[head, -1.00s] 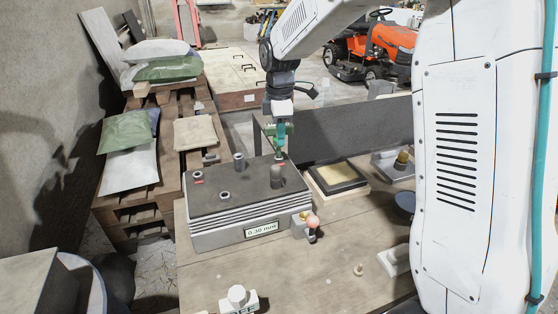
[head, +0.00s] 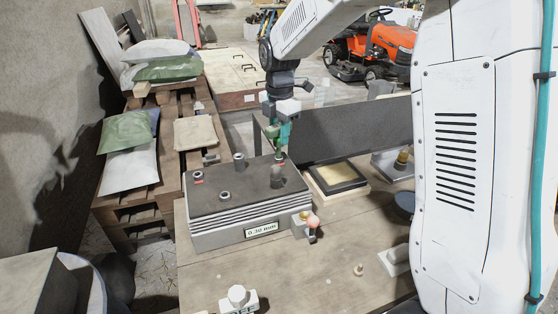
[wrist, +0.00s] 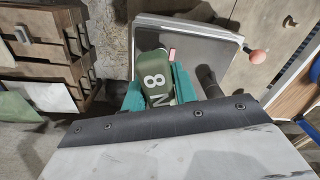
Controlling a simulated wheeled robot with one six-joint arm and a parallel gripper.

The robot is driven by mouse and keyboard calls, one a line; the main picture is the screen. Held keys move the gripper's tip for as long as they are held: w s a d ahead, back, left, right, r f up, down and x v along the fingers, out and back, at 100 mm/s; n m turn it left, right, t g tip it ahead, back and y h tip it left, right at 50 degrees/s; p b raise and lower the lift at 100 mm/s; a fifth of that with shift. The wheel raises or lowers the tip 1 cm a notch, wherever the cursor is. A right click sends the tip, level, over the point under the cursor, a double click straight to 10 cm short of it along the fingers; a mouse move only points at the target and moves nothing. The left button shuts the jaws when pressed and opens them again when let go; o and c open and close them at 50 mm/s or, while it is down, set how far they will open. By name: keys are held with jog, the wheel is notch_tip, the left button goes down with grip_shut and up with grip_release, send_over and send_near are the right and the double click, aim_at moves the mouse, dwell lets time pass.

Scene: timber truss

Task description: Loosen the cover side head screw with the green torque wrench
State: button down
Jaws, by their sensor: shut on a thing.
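My gripper (head: 280,132) has teal fingers, closed around the green torque wrench (head: 275,129), which stands upright over the back right edge of the dark cover (head: 213,184). In the wrist view, the wrench (wrist: 157,80) shows a white "8 N" marking between the teal fingers of my gripper (wrist: 160,92). The wrench tip meets the cover area near a red mark; the screw under it is hidden. Other round posts stand on the cover, one (head: 198,177) with a red mark at the left. The cover lies on a layered block labelled "0.30 mm" (head: 261,230).
A pink ball knob (head: 313,221) sticks out at the block's front right corner. A framed tray (head: 338,178) lies to the right. A white fixture (head: 238,297) stands at the table's front. The wooden table (head: 290,275) is mostly clear between them. Loaded pallets stand at left.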

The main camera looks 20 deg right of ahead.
aim_at(279, 124)
jog(key=shift+m, duration=0.3)
jog(key=shift+r, duration=0.15)
jog(key=shift+r, duration=1.25)
jog(key=shift+r, duration=0.15)
jog(key=shift+r, duration=1.95)
